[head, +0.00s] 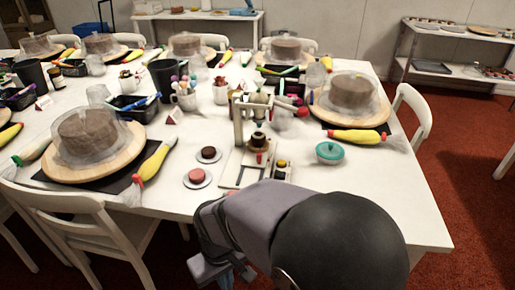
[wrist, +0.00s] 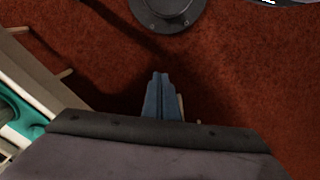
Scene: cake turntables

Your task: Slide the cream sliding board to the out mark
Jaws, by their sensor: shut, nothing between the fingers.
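A cream stand (head: 239,122) with an upright frame stands near the front edge of the white table in the head view. A flat cream board (head: 233,172) lies at its foot, which looks like the sliding board. Small dark and red pieces stand on and beside it. The out mark cannot be made out. My gripper (head: 246,272) is low in front of the table edge, apart from the stand, partly hidden by my arm. In the wrist view my gripper (wrist: 161,78) has its blue fingers together, empty, over the red carpet (wrist: 230,80).
White chairs surround the table. The front right table corner is clear.

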